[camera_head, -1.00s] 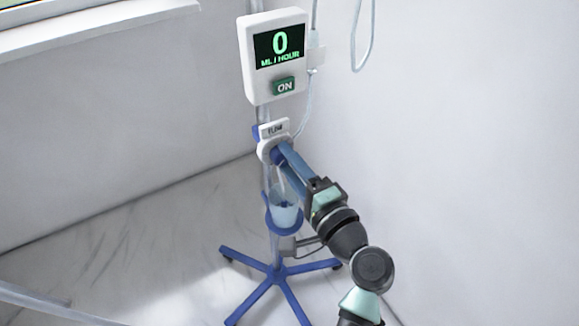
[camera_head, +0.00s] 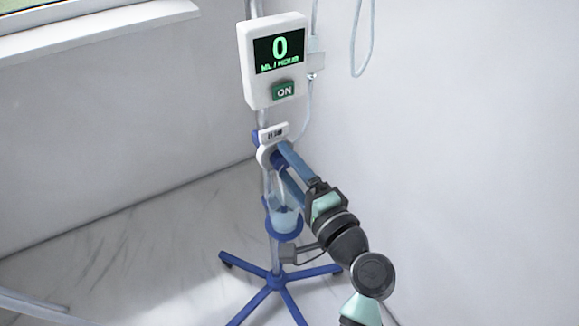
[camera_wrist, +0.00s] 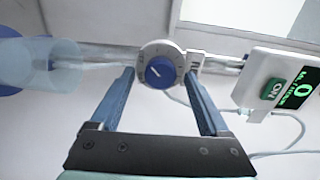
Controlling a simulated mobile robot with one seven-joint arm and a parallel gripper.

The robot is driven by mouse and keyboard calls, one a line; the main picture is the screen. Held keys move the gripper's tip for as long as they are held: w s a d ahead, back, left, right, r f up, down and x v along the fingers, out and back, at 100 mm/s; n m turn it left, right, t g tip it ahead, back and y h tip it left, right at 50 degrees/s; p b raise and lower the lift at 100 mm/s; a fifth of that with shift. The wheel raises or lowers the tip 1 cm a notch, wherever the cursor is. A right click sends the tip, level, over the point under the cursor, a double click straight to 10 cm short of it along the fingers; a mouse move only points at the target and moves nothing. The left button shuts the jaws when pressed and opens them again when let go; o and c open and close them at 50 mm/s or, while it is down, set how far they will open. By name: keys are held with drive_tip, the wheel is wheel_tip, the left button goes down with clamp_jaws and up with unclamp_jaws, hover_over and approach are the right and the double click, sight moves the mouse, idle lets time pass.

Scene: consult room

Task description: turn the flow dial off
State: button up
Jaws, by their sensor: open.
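The flow dial is a blue knob (camera_wrist: 160,72) with a white pointer line on a round white dial plate (camera_wrist: 153,50), fixed to the pole. In the head view the dial plate (camera_head: 267,152) shows below the pump display, with the knob largely hidden by my gripper (camera_head: 282,158). The display (camera_head: 279,50) reads 0 ML / HOUR, with a green ON button (camera_head: 284,90) below. In the wrist view my gripper (camera_wrist: 160,78) is open, its two blue fingers spread either side of the knob. I cannot tell whether they touch it.
A translucent cup (camera_head: 284,212) sits in a blue ring on the pole below the dial. The pole stands on a blue star-shaped base (camera_head: 277,280). Clear tubing (camera_head: 362,40) hangs at the right near the wall. A windowsill (camera_head: 100,30) is at upper left.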

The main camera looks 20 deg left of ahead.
drive_tip(key=p+v, duration=0.1)
drive_tip(key=v, duration=1.2)
drive_tip(key=shift+w, duration=0.1)
